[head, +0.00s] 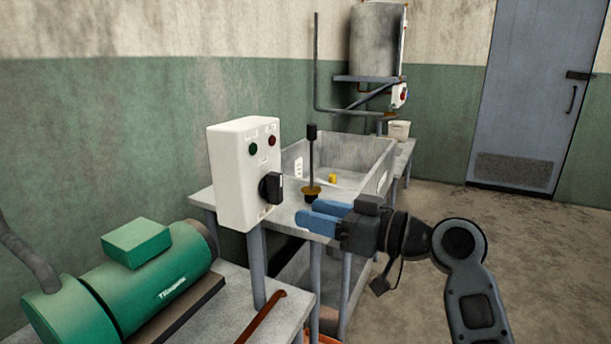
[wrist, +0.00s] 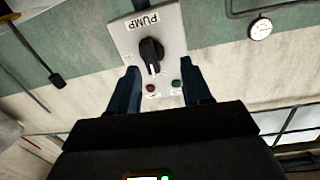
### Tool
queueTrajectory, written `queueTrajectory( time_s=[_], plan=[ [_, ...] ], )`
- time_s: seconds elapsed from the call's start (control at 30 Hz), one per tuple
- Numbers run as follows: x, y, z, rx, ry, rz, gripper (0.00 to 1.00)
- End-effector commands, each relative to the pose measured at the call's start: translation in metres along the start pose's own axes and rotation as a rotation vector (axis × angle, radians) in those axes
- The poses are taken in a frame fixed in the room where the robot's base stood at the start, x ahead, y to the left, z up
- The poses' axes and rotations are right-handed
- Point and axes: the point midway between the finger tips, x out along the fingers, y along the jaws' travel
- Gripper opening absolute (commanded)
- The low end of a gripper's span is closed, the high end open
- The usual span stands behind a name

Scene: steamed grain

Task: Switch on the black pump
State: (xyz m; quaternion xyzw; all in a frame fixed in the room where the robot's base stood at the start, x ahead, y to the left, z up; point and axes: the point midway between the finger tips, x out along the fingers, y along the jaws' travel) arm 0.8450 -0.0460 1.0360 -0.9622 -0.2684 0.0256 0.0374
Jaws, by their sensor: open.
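A white control box (head: 242,175) stands on a grey post. Its face carries a black rotary knob (head: 271,188), with a dark green lamp (head: 253,149) and a dark red lamp (head: 272,140) above it. The wrist view shows the knob (wrist: 152,55) between the PUMP label (wrist: 143,21) and the lamps. A green motor-like machine (head: 150,270) lies at lower left; no black pump body is seen. My gripper (head: 316,212) is open and empty, its blue fingers pointing at the box, apart from and right of the knob. In the wrist view, the knob shows ahead between the fingers.
A grey basin (head: 376,160) stands on a table behind the box, with a dark-handled upright tool (head: 312,160) near its left end. A rust-coloured rod (head: 262,316) lies near the post's foot. Open floor (head: 480,250) lies to the right, before a grey door (head: 535,90).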

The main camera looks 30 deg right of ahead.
Motion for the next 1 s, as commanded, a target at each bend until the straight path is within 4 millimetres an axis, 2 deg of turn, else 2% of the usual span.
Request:
queueTrajectory(
  time_s=[0.03,0.1,0.2,0.37,0.6,0.8,1.0],
  plan=[
    [0.002,0.003,-0.015,-0.026,0.011,-0.026,0.49],
    [0.004,0.004,-0.029,-0.052,0.019,-0.055,0.49],
    [0.004,0.005,-0.039,-0.072,0.024,-0.078,0.49],
    [0.014,0.003,-0.043,-0.079,0.025,-0.089,0.49],
    [0.051,-0.001,-0.044,-0.077,0.025,-0.089,0.49],
    [0.074,-0.002,-0.043,-0.076,0.024,-0.086,0.49],
    [0.082,-0.002,-0.043,-0.077,0.025,-0.084,0.49]
  ],
)
